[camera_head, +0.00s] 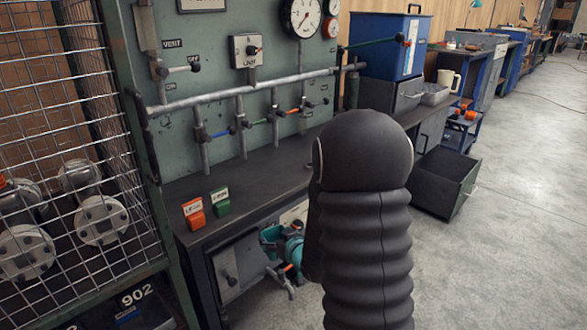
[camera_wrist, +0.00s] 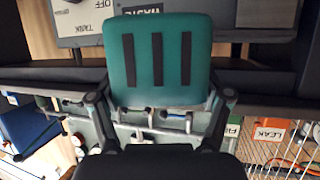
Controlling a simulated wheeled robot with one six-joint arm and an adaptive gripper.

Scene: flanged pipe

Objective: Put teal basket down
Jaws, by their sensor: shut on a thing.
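The teal basket (camera_wrist: 160,60), with three dark slots on its face, fills the upper middle of the wrist view. My gripper (camera_wrist: 163,98) is shut on it, with one dark finger at each side. In the head view, a teal part (camera_head: 292,250) shows beside my dark ribbed arm, in front of the bench's lower front. My arm hides the rest there, and my gripper's fingers cannot be made out. I cannot tell whether the basket touches any surface.
The dark bench top (camera_head: 265,165) carries an orange labelled block (camera_head: 194,214) and a green one (camera_head: 220,202). Pipes with valves run along the green panel (camera_head: 215,80). A wire cage (camera_head: 75,130) stands left. An open drawer (camera_head: 446,180) juts out right; grey floor is clear beyond.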

